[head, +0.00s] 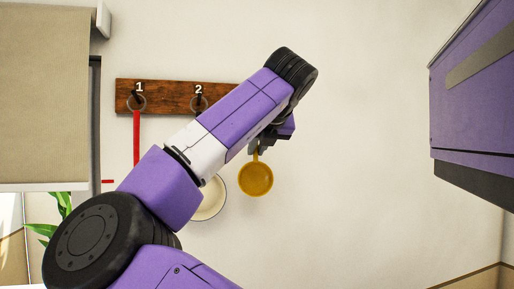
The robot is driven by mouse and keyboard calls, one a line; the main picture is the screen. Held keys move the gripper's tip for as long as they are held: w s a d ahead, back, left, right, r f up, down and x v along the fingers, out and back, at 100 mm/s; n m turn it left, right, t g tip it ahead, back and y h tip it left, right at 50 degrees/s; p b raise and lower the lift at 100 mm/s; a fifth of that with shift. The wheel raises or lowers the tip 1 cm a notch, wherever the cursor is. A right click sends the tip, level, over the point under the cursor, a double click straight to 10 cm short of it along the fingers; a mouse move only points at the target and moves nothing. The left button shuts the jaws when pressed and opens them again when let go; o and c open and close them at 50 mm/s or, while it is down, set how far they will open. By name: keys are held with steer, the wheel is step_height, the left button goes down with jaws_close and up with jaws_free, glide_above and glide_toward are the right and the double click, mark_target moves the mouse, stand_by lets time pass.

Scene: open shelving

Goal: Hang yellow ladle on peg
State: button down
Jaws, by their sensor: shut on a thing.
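A yellow ladle hangs bowl-down in the head view, its bowl (256,180) below my gripper (262,146). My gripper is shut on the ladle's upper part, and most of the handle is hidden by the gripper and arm. A wooden peg board (168,97) is fixed to the wall at upper left. Its pegs numbered 1 (138,99) and 2 (199,101) show. The board's right end is hidden behind my arm, so I cannot tell whether more pegs are there. The ladle is below and right of the visible board.
A red-handled utensil (137,137) hangs at peg 1. A pale round utensil (211,198) is partly hidden behind my arm, below peg 2. A purple cabinet (474,100) stands out at right. A beige blind (42,95) and plant (48,222) are at left. Bare wall lies right of the ladle.

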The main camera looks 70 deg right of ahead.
steer(key=shift+f, duration=0.35)
